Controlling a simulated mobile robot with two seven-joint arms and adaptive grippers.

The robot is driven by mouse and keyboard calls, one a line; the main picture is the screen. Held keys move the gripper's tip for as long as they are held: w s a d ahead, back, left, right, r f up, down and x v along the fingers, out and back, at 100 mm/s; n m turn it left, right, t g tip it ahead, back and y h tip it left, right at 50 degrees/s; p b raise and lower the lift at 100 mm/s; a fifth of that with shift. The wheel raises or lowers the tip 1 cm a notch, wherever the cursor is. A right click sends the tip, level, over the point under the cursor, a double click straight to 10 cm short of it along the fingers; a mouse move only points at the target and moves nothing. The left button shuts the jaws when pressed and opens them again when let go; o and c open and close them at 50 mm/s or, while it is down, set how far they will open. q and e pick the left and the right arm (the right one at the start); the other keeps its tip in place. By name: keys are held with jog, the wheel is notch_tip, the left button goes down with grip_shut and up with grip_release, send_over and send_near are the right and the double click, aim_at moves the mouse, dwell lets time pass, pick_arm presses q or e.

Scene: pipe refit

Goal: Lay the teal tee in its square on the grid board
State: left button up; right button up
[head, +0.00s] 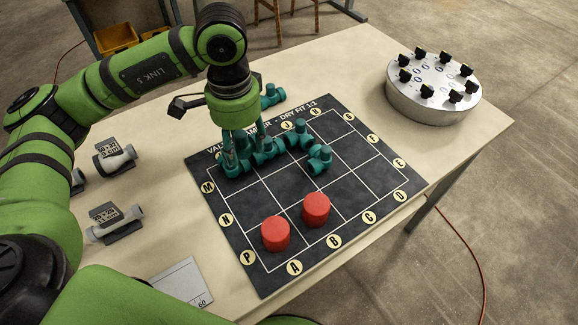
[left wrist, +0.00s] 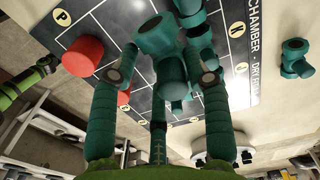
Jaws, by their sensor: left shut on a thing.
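The dark grid board (head: 345,190) lies on the table, its white-lined squares edged by lettered discs. My left gripper (head: 241,158) reaches down over the board's far left part. In the left wrist view, its fingers (left wrist: 160,80) are shut on a teal fitting (left wrist: 157,38), which I take to be the teal tee. In the head view, the fingers partly hide it, and I cannot tell whether it touches the board. Teal fittings (head: 299,138) and (head: 319,160) lie on the board just right of the gripper. My right gripper is not in view.
Two red cylinders (head: 275,234) (head: 316,209) stand on the near squares. A loose teal fitting (head: 271,96) lies behind the board. Grey fittings on labelled stands (head: 115,222) are at left. A round stand with black knobs (head: 433,87) is at far right. The board's right squares are clear.

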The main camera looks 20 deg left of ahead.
pick_arm(q)
jog(key=d+f, duration=0.1)
jog(key=d, duration=0.2)
jog(key=w+d+f+p, duration=0.1)
jog(key=d+f, duration=0.1)
jog(key=w+d+f+p, duration=0.1)
jog(key=d+f, duration=0.1)
jog(key=d, duration=0.1)
jog(key=shift+w+d, duration=0.15)
jog(key=shift+d, duration=0.15)
jog(key=shift+w+d+f, duration=0.1)
jog(key=shift+d+f, duration=0.1)
jog(key=shift+d+f+p, duration=0.1)
jog(key=shift+f+p, duration=0.2)
jog(key=shift+p, duration=0.1)
notch_tip(320, 180, down, 3)
jog(key=shift+f+p, duration=0.1)
jog(key=shift+p, duration=0.45)
jog(key=shift+f, duration=0.2)
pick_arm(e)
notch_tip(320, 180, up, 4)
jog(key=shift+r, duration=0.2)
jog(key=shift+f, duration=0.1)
